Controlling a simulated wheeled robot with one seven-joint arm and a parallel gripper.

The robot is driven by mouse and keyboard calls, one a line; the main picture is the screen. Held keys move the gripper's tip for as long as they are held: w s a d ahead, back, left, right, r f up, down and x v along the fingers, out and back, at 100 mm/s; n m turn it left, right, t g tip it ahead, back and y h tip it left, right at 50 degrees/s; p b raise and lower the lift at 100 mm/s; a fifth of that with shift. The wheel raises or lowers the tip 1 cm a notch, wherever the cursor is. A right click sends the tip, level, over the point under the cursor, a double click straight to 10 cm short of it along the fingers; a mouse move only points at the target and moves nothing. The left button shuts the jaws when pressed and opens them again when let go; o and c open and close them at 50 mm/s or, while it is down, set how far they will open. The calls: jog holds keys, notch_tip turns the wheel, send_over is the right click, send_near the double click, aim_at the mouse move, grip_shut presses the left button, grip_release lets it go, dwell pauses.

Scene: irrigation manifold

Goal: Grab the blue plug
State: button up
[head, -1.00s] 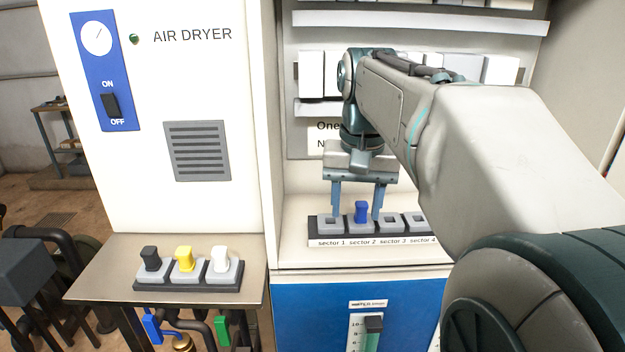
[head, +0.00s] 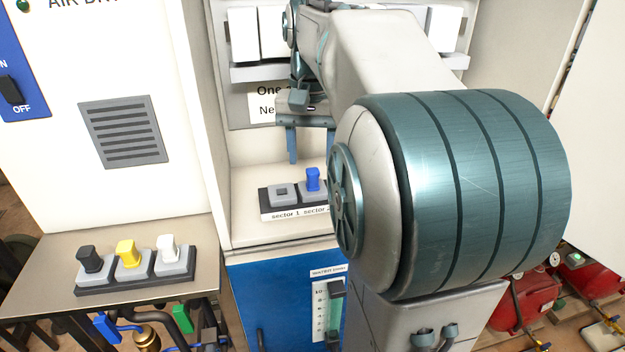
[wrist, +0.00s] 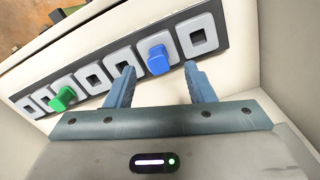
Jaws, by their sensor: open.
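The blue plug (head: 313,179) stands in the sector 2 socket of the manifold strip (head: 291,212) in the head view. In the wrist view the blue plug (wrist: 158,60) sits beyond the fingertips, between their lines. My gripper (wrist: 158,75) is open and empty, its two fingers apart. In the head view my gripper (head: 308,155) hangs behind and above the plug, its right finger partly hidden by my arm. A green plug (wrist: 63,98) stands in another socket of the strip, with empty sockets between it and the blue plug.
A side shelf (head: 45,270) at the left carries a holder with a black plug (head: 89,259), a yellow plug (head: 128,254) and a white plug (head: 168,248). A cabinet wall stands left of the manifold recess. White boxes (head: 243,35) line a shelf above.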

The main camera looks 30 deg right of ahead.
aim_at(312, 172)
jog(key=shift+d+f, duration=0.1)
jog(key=shift+f, duration=2.65)
jog(key=c, duration=1.1)
